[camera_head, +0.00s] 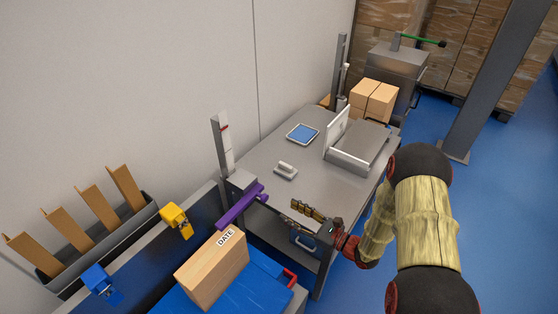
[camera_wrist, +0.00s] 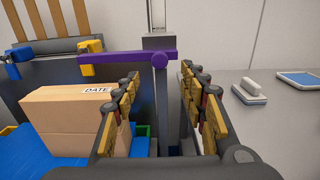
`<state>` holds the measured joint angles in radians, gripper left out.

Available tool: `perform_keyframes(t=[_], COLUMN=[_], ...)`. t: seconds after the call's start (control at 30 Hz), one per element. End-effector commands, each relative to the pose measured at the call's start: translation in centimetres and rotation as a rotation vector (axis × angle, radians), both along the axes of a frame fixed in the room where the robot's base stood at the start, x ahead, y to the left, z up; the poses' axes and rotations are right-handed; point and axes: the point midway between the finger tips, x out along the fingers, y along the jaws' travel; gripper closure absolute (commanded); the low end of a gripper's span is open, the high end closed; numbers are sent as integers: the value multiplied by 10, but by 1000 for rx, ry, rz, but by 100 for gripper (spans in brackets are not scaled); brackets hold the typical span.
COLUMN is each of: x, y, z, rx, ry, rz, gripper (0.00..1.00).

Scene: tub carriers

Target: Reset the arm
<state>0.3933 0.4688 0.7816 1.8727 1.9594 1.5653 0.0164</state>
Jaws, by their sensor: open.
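My gripper (camera_head: 310,212) is at the end of my bent arm, in front of the near end of the grey metal table. In the wrist view my gripper (camera_wrist: 167,115) shows its two jointed fingers with gold pads spread apart, with nothing between them. A cardboard box (camera_head: 213,268) with a DATE label lies to the left of the fingers on a blue surface. The box also shows in the wrist view (camera_wrist: 65,125), partly hidden by the left finger. A purple bar (camera_head: 240,207) is beyond the fingers.
The grey table (camera_head: 265,155) bears a grey block (camera_head: 286,170), a blue-screened tablet (camera_head: 302,134) and a flat machine (camera_head: 357,152). A yellow clamp (camera_head: 176,221) and a blue clamp (camera_head: 99,282) sit on the dark panel at left. Blue floor (camera_head: 420,130) lies open at right, near a grey post (camera_head: 492,85).

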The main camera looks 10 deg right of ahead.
Motion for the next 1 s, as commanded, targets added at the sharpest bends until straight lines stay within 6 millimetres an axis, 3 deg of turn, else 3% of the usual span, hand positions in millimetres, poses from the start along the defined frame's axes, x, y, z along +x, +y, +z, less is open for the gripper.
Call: perform_keyframes(t=[0.17, 0.27, 0.4, 0.6, 0.8, 1.0], x=[-1, -18, -72, -150, -214, -248], y=[1, 15, 47, 67, 52, 15], z=[-5, -18, -35, -12, 18, 48], rx=[-13, -46, -118, -347, -668, -1010], ry=[11, 45, 104, 49, -95, -257], rz=[4, 76, 284, 651, 992, 1239], gripper=[57, 57, 57, 57, 57, 57])
